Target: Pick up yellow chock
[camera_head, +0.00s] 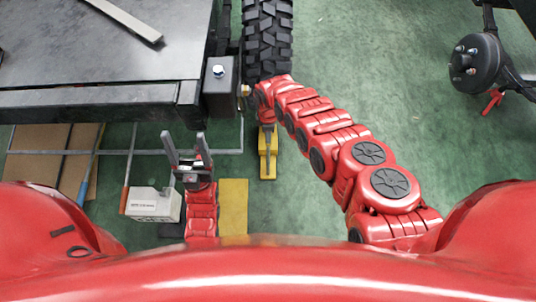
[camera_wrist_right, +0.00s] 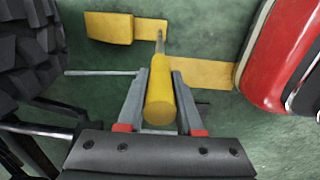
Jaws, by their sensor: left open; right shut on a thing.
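The yellow chock (camera_head: 268,160) is just below the tire in the head view. In the right wrist view its yellow block (camera_wrist_right: 108,27) shows at the top left, with a thin rod and a thick yellow handle (camera_wrist_right: 160,102). My right gripper (camera_wrist_right: 160,73) is shut on this handle, with a finger on each side. In the head view my right gripper (camera_head: 267,122) is at the chock's upper end and partly hidden by its own arm. My left gripper (camera_head: 185,140) is open and empty, to the left of the chock. I cannot tell whether the chock touches the floor.
A large tire (camera_head: 267,35) stands just above my right gripper. The dark chassis (camera_head: 95,95) fills the upper left. A flat yellow piece (camera_head: 233,205) and a pale box (camera_head: 152,205) lie nearby. Green floor (camera_head: 440,150) is clear at the right; a wheel hub (camera_head: 474,62) is beyond it.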

